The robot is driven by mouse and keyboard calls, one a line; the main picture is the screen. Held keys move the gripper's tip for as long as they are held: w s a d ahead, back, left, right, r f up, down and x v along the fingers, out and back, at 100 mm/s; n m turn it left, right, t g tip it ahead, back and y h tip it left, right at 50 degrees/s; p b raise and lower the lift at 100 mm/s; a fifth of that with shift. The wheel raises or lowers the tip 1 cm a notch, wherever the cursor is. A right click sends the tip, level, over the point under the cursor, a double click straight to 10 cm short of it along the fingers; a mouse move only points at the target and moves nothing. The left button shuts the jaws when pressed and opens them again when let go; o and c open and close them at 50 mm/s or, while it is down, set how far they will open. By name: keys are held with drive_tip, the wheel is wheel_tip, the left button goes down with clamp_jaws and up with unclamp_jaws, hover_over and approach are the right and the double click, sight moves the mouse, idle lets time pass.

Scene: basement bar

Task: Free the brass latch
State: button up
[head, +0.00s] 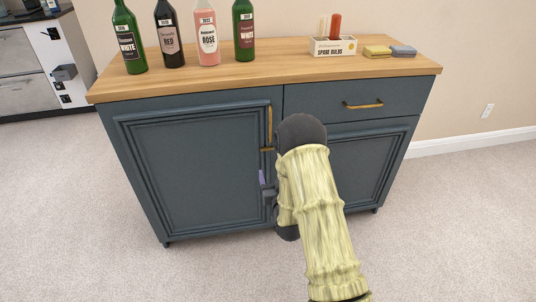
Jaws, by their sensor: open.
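The brass latch (266,150) is a small horizontal bar at the right edge of the cabinet's left door (190,170), just below the upright brass handle (269,124). It lies across the seam toward the middle post, and its right end is close to my arm. My gripper (266,188) is open, low in front of the door's right edge and below the latch in the picture. A small purple part shows at its left side. My sleeved arm hides much of the gripper and part of the right door. I see no contact with the latch.
The blue cabinet has a drawer with a brass pull (363,104) above the right door (370,160). Several bottles (208,38), a spare bulbs box (333,46) and two sponges (390,51) stand on its wooden top (270,72). The carpet in front is clear.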

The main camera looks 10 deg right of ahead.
sight(267, 150)
drive_tip(key=w+b, duration=0.2)
drive_tip(key=w, duration=0.9)
drive_tip(key=shift+w, duration=0.4)
drive_tip(key=c, duration=1)
